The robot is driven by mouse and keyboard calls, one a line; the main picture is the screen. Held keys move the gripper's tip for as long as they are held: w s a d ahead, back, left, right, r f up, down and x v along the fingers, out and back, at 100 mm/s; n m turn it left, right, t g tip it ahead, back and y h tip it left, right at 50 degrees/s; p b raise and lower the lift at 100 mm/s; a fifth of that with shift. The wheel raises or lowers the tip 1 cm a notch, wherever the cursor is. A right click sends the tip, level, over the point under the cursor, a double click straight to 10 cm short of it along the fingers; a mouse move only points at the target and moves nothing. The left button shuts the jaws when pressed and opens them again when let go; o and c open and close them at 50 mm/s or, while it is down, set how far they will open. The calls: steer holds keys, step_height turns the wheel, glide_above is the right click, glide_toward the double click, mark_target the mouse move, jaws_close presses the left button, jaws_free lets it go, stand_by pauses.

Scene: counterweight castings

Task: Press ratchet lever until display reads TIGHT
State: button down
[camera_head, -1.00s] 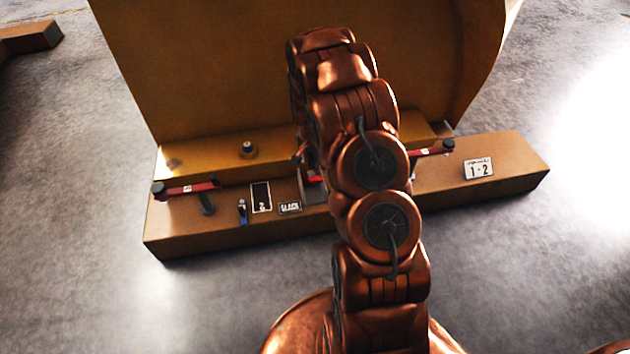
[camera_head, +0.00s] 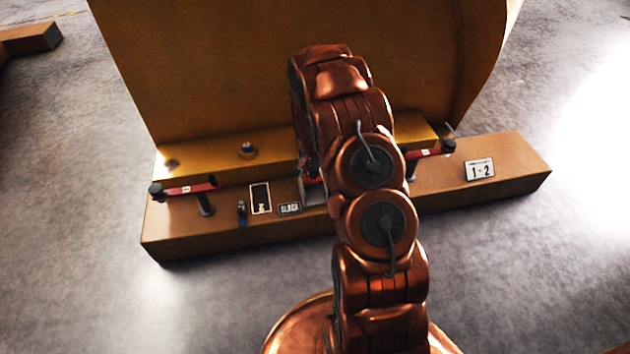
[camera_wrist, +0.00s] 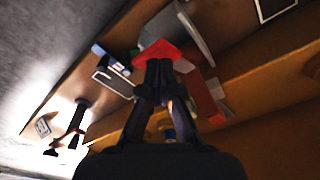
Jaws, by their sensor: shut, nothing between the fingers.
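The small display plate (camera_head: 289,208) lies on the front of the brown base and seems to read SLACK, though its letters are blurred. Just right of it is a grey bracket (camera_head: 314,194) with a red lever part, largely covered by my arm. In the wrist view the red lever (camera_wrist: 156,50) lies right at the tips of my gripper (camera_wrist: 158,66), beside the grey bracket (camera_wrist: 185,32). The fingers are together and empty. I cannot tell whether the tips touch the lever. My gripper is mostly hidden behind my arm in the head view.
A red clamp arm (camera_head: 188,190) stands at left, another (camera_head: 430,152) at right. A tall yellow-brown casting (camera_head: 220,70) rises behind. Floor is clear in front.

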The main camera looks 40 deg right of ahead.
mark_target(314, 183)
steer(key=shift+f, duration=0.7)
steer(key=shift+f+b, duration=0.45)
steer(key=shift+f, duration=1.75)
